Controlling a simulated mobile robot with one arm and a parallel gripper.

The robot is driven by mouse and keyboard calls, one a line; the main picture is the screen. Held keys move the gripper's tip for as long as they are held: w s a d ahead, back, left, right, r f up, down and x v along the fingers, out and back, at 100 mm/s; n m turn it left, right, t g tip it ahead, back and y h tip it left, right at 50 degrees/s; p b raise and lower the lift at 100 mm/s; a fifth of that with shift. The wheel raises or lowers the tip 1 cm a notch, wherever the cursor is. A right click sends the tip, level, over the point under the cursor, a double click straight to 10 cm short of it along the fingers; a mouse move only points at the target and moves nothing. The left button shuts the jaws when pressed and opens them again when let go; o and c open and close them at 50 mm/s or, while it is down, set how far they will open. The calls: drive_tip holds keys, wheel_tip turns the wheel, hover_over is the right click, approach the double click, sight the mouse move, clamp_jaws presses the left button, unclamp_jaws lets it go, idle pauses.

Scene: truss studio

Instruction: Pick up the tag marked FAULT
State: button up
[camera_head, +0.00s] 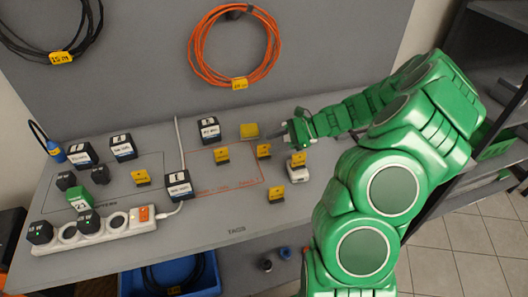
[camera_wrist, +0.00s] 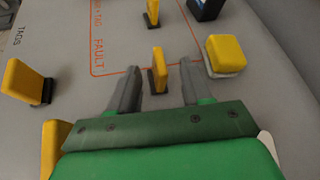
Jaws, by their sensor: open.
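Several yellow tags on dark bases stand on the grey table; I cannot read the wording on their faces, so I cannot tell which one is marked FAULT. One yellow tag (camera_wrist: 158,68) stands upright between the fingers of my gripper (camera_wrist: 160,72) in the wrist view, with a gap on both sides. It appears to be the tag (camera_head: 263,150) at the right of the orange outline in the head view. My open gripper (camera_head: 280,135) is just behind it there. Another tag (camera_wrist: 152,13) is farther off, and one (camera_wrist: 24,80) stands at left.
An orange outline lettered FAULT (camera_wrist: 97,52) is printed on the table. A yellow block on a pale base (camera_wrist: 226,54) is close by my right finger. Black labelled boxes (camera_head: 209,128), a power strip (camera_head: 95,235) and a blue bin (camera_head: 170,280) are farther left.

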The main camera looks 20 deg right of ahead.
drive_tip(key=shift+x, duration=0.95)
drive_tip(key=shift+c, duration=0.4)
drive_tip(key=shift+s, duration=0.1)
clamp_jaws()
